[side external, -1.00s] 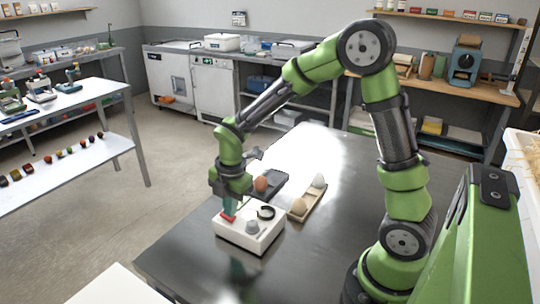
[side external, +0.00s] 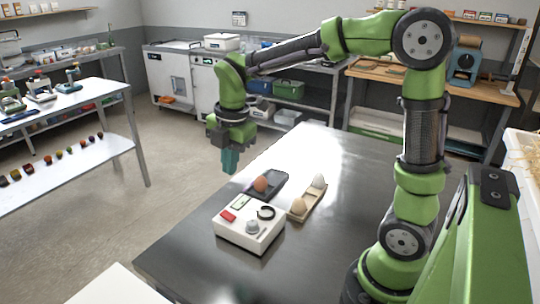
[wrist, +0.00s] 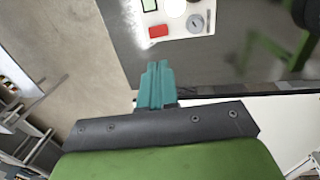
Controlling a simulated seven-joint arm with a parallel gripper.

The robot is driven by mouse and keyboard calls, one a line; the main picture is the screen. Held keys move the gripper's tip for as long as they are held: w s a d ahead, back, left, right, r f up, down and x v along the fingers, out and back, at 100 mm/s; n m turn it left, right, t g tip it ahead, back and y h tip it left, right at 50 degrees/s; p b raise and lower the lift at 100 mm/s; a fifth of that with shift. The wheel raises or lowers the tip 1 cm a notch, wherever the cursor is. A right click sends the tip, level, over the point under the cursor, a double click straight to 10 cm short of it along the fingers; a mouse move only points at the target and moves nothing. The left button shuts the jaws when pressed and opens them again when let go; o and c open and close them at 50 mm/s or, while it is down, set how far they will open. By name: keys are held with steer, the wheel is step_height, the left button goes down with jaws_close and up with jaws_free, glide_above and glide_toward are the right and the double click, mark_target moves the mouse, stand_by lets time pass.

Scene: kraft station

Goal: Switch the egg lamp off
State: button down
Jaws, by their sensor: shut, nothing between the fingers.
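The egg lamp (side external: 248,235) is a white box on the dark table. In the wrist view the fingers (wrist: 156,66) show below the red switch (wrist: 158,31) and knob (wrist: 195,23); the lamp is partly cut off at the top.
A brown egg (side external: 261,184) sits on a dark tray (side external: 277,179) behind the lamp. A wooden holder (side external: 310,204) with a tan egg and a pale egg stands to the right. The table (side external: 345,170) is clear around its middle and back.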

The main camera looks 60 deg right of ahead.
mark_target(225, 213)
steer(key=shift+s+d+t, duration=0.1)
steer(key=shift+s+t, duration=0.05)
steer(key=shift+t, duration=0.35)
steer(key=x, duration=1.4)
